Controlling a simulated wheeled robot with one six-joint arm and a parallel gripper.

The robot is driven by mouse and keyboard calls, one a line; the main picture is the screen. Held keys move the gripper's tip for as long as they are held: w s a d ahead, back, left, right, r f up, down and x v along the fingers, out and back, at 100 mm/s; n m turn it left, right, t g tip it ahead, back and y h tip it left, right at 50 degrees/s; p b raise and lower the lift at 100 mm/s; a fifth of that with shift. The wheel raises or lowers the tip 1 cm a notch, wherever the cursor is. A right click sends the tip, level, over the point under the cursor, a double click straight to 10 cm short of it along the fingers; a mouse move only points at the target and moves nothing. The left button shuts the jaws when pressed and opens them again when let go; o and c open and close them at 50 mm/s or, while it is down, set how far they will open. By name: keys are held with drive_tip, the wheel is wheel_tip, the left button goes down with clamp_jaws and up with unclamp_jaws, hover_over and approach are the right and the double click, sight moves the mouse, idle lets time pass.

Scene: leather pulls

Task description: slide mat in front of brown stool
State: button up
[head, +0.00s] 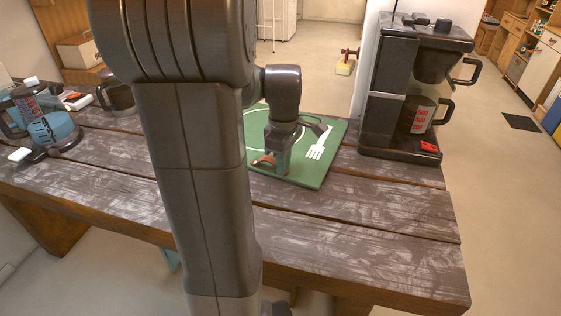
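The green mat (325,170) lies flat on the dark wooden table, printed with a white fork and part of a white plate ring. A reddish-brown loop (263,160), looking like a leather pull, shows at its near left part. My gripper (272,166) points down over the mat right at this loop. I cannot tell whether its fingers are closed on the loop. My arm hides the mat's left part and the middle of the table. I cannot make out a brown stool; some brown wood shows below the table's front edge.
A black coffee maker (397,85) with a carafe stands just right of the mat. The table (370,235) is bare between mat and front edge.

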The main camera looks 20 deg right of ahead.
drive_tip(key=o, duration=0.5)
drive_tip(key=shift+c, duration=0.2)
drive_tip(key=shift+r, duration=0.1)
wheel_tip(320, 180, up, 12)
wheel_tip(320, 180, down, 12)
drive_tip(key=shift+f, duration=0.1)
drive_tip(key=shift+a+f, duration=0.1)
drive_tip(key=shift+a, duration=0.15)
drive_tip(key=shift+s+a, duration=0.1)
drive_tip(key=shift+a, duration=0.45)
